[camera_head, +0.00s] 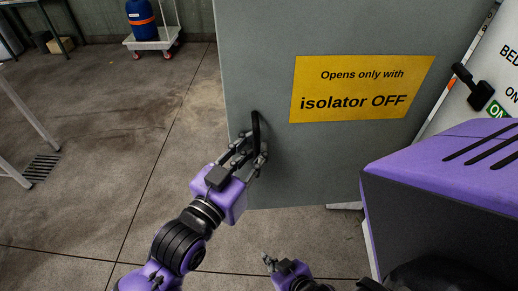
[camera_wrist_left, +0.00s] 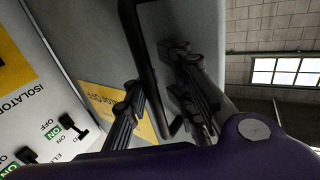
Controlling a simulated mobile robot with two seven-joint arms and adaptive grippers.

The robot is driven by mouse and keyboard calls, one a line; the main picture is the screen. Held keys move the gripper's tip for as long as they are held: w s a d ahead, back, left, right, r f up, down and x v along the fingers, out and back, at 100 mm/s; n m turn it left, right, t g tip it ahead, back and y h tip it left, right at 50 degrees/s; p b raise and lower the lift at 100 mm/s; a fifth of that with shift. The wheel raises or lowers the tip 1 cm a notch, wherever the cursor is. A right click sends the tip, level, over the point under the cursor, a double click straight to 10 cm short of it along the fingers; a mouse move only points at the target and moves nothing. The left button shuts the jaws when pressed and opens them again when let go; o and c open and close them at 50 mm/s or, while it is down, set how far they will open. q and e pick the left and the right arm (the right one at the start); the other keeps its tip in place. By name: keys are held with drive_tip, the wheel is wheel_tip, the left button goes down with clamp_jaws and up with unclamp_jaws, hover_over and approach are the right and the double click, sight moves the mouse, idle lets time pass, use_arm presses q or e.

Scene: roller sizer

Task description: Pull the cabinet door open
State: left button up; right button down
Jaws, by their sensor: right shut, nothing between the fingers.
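The cabinet door (camera_head: 300,160) is a large grey panel with a yellow label (camera_head: 362,88) reading "Opens only with isolator OFF". Its black bar handle (camera_head: 256,132) is near the left edge. My left gripper (camera_head: 250,153) is at the handle. In the left wrist view, the handle (camera_wrist_left: 146,65) runs between the parted fingers of my left gripper (camera_wrist_left: 155,95), with a gap showing on one side. I cannot tell whether the door is ajar. My right gripper (camera_head: 270,262) is low, below the door's bottom edge, shut and empty.
A white panel with black isolator switches (camera_head: 478,90) stands right of the door. A purple and dark body (camera_head: 440,165) fills the lower right. A blue drum (camera_head: 141,18) sits on a white trolley (camera_head: 150,42) at the back. The concrete floor left of the door is mostly clear.

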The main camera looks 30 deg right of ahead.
use_arm(q)
drive_tip(key=shift+o, duration=0.6)
drive_tip(key=shift+a, duration=0.15)
drive_tip(key=shift+s, duration=0.15)
drive_tip(key=v, duration=1.1)
drive_tip(key=shift+a, duration=0.4)
